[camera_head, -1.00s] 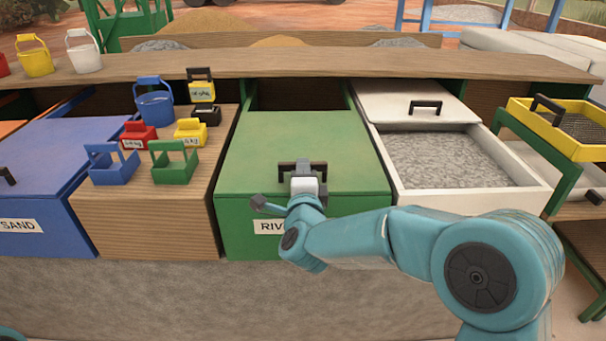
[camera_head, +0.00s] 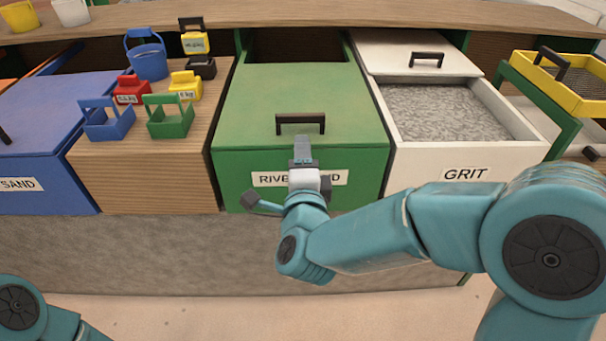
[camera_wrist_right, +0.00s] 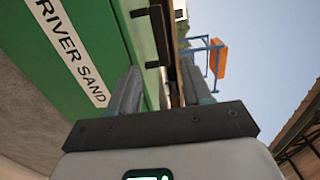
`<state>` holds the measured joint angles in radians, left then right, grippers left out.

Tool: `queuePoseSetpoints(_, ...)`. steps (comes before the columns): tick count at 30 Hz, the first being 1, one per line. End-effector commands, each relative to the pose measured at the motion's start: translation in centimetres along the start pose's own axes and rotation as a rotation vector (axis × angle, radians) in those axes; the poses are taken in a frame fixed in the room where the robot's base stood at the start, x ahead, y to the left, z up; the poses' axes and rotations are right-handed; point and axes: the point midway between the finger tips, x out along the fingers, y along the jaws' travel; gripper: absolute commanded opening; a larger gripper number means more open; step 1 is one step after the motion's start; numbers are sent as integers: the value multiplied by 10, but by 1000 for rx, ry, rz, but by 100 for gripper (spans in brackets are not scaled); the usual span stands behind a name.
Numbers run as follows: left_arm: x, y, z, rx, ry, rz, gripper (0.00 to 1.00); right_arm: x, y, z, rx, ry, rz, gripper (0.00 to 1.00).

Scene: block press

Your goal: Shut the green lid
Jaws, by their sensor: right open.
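The green lid (camera_head: 290,95) lies on top of the green bin (camera_head: 235,180) labelled RIVER SAND. A dark gap (camera_head: 295,46) shows behind the lid's back edge. The lid's black handle (camera_head: 300,121) stands near its front edge; it also shows in the right wrist view (camera_wrist_right: 158,35). My right gripper (camera_head: 303,150) is in front of the bin, just short of the handle and apart from it. Its two fingers (camera_wrist_right: 160,92) are spread with nothing between them. Part of my left arm shows at the lower left, but its gripper is out of view.
The white GRIT bin (camera_head: 520,160) stands to the right, its white lid (camera_head: 400,55) pushed back over grey grit. A wooden block (camera_head: 140,185) on the left carries small baskets, a blue bucket (camera_head: 147,55) and weights. A yellow tray (camera_head: 560,90) is at far right.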

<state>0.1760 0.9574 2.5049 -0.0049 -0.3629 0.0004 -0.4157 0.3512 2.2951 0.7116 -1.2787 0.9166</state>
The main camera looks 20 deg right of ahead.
Motion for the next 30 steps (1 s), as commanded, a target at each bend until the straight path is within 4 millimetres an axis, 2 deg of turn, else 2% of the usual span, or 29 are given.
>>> queuePoseSetpoints(1,-1,0,0,0,0,0,49,-13,-1,1,-1,-5,0,49)
queuePoseSetpoints(4,-1,0,0,0,0,0,49,-32,0,1,-2,-4,0,49)
queuePoseSetpoints(10,-1,0,0,0,0,0,49,-53,0,0,0,-2,1,49)
queuePoseSetpoints(26,-1,0,0,0,0,0,49,-55,1,-1,-1,2,2,49)
queuePoseSetpoints(28,-1,0,0,0,0,0,49,-50,6,-9,-5,24,12,49)
queuePoseSetpoints(30,-1,0,0,0,0,0,49,-41,26,-23,-32,65,51,49)
